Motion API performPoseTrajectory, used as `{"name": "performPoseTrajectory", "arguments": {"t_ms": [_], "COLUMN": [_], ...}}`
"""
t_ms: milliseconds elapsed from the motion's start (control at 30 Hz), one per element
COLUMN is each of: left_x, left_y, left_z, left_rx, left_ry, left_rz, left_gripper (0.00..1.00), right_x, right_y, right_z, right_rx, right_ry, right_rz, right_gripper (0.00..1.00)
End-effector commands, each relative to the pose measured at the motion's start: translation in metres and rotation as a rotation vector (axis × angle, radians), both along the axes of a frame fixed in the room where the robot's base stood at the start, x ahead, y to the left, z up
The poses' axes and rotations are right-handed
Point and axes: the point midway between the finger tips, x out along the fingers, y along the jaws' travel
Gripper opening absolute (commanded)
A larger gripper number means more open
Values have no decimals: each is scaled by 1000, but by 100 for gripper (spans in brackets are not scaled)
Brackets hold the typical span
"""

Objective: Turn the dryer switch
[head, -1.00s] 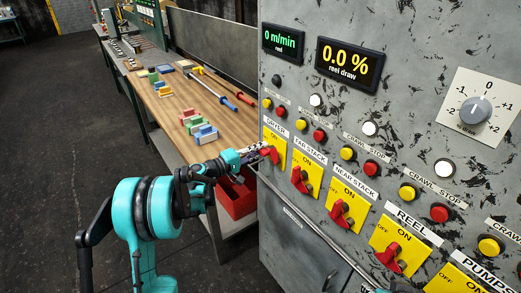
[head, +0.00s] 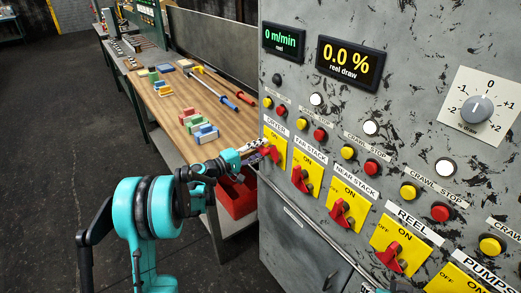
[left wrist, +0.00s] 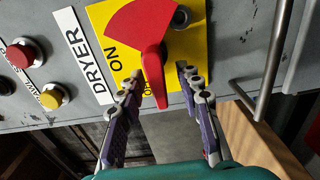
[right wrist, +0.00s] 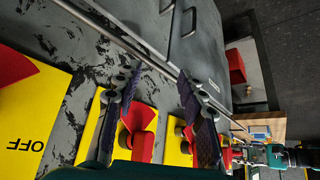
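The dryer switch is a red rotary handle on a yellow ON/OFF plate (head: 279,143), under the DRYER label at the panel's left end. In the left wrist view its red handle (left wrist: 152,75) points down toward OFF. My left gripper (head: 262,151) is at this switch. In the left wrist view my left gripper (left wrist: 160,80) is open, one finger on each side of the handle's lower end, with gaps showing. In the right wrist view my right gripper (right wrist: 160,80) is open, with nothing held; other red switches lie behind its fingers.
The FAR STACK (head: 307,174), NEAR STACK (head: 346,206) and REEL (head: 397,244) switches follow to the right. Push buttons sit above them. A wooden workbench (head: 165,120) with blocks and tools stands left of the panel, with a red bin (head: 238,197) below. A bar handle (left wrist: 272,60) is near my left gripper.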

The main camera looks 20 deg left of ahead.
Motion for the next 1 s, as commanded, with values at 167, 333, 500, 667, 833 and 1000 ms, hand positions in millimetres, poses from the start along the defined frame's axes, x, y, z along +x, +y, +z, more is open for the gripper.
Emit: {"name": "performPoseTrajectory", "arguments": {"t_ms": [167, 333, 500, 667, 833, 1000], "left_x": [0, -12, -40, -67, -87, -95], "left_y": [0, 11, 33, 54, 69, 74], "left_z": [0, 0, 0, 0, 0, 0], "left_rx": [-1, -1, -1, 0, 0, 0], "left_ry": [-1, -1, -1, 0, 0, 0], "left_rz": [0, 2, 5, 4, 2, 0], "left_gripper": [35, 35, 35, 35, 35, 35], "right_x": [0, 0, 0, 0, 0, 0], "right_y": [0, 0, 0, 0, 0, 0], "right_z": [0, 0, 0, 0, 0, 0], "right_rx": [0, 0, 0, 0, 0, 0], "right_ry": [0, 0, 0, 0, 0, 0], "right_rz": [0, 0, 0, 0, 0, 0], "right_gripper": [40, 40, 40, 40, 40, 40]}}
